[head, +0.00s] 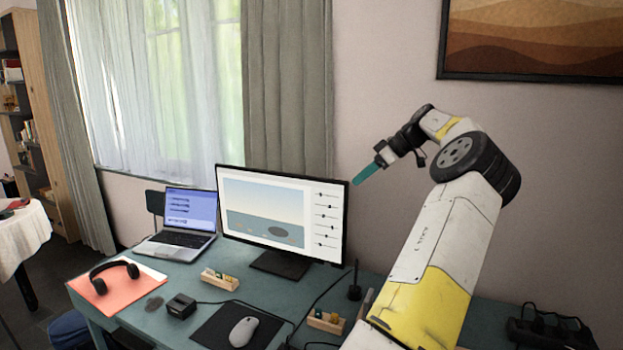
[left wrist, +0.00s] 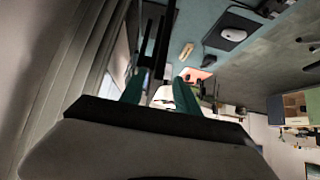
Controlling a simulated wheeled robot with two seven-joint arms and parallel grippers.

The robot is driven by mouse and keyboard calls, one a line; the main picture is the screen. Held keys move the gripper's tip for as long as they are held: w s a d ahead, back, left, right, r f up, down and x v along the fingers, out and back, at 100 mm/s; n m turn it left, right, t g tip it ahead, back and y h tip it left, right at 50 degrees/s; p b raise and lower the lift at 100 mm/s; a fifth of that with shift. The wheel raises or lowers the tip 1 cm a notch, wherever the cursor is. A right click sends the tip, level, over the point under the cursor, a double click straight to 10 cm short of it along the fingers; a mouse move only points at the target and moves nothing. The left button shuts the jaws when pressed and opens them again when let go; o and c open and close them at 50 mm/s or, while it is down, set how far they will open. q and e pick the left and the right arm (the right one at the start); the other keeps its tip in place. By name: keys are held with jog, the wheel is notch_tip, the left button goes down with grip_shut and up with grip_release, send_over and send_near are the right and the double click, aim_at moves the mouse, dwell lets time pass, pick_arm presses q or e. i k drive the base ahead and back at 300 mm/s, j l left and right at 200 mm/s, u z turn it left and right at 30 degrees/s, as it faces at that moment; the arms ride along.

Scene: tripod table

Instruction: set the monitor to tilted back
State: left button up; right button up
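The monitor (head: 283,212) stands on the desk with its lit screen facing me; it looks close to upright. In the left wrist view the monitor (left wrist: 163,40) shows nearly edge-on as a dark narrow shape ahead of the fingers. My left gripper (head: 357,181) has teal fingers and is at the monitor's upper right corner. In the left wrist view the left gripper (left wrist: 160,92) has its two fingers apart, with the monitor's edge near the gap. I cannot tell whether the fingers touch it. My right gripper is not in view.
An open laptop (head: 181,221) stands left of the monitor. Headphones (head: 114,270) lie on an orange folder (head: 133,285). A mouse (head: 243,331) on a dark mat, small wooden holders (head: 220,279) and cables lie in front. Wall and curtain (head: 289,90) are behind.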

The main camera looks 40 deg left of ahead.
aim_at(305, 217)
jog(key=k+j, duration=0.1)
jog(key=j, duration=0.35)
jog(key=k+j, duration=0.1)
jog(key=j, duration=0.35)
jog(key=k+j, duration=0.1)
jog(key=j, duration=0.35)
